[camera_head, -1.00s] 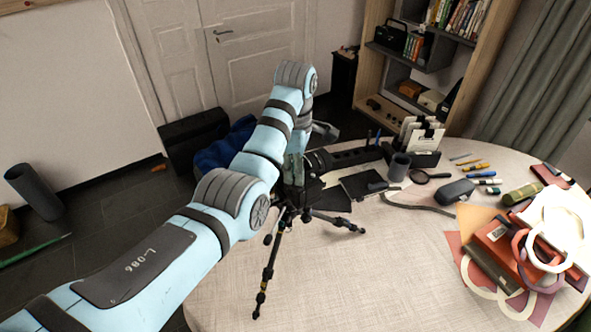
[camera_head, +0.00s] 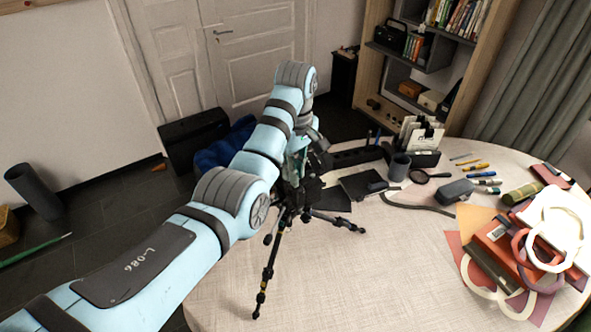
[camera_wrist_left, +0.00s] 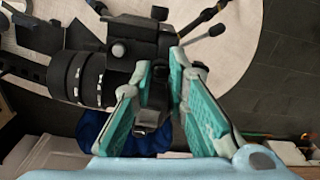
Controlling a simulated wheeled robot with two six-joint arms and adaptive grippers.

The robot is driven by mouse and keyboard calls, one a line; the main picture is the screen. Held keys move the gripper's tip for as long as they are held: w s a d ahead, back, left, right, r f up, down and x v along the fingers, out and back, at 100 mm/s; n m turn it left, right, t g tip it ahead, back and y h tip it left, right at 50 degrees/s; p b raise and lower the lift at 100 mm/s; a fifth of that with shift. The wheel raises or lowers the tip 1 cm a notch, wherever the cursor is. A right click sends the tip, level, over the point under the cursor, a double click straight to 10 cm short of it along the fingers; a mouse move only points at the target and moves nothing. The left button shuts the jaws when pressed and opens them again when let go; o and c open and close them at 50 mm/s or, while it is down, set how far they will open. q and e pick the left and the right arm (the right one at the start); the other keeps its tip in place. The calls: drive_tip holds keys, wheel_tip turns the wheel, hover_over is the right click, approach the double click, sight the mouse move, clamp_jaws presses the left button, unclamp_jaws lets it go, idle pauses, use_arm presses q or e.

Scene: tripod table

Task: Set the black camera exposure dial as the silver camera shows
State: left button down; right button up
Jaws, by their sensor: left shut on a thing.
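The black camera (camera_wrist_left: 132,42) sits on a black tripod (camera_head: 270,265) on the table; in the head view my left arm partly hides the camera (camera_head: 312,190). The wrist view shows its ribbed lens (camera_wrist_left: 78,78) pointing left. My left gripper (camera_wrist_left: 158,80), also in the head view (camera_head: 298,165), has its teal fingers on either side of a small dark dial (camera_wrist_left: 157,95) on the camera and is shut on it. The dial's marks are too small to read. I cannot make out the silver camera. My right gripper is not in view.
On the round table (camera_head: 380,270) lie a dark notebook (camera_head: 358,184), a grey cup (camera_head: 399,167), a magnifier (camera_head: 420,176), a grey case (camera_head: 456,191) and several pens. Red boxes (camera_head: 500,245) and rings crowd the right. The front middle is clear.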

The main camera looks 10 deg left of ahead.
use_arm(q)
drive_tip(key=shift+s+f+m, duration=0.1)
drive_tip(key=shift+m, duration=0.4)
drive_tip(key=c, duration=1.9)
unclamp_jaws()
drive_tip(key=shift+o, duration=0.4)
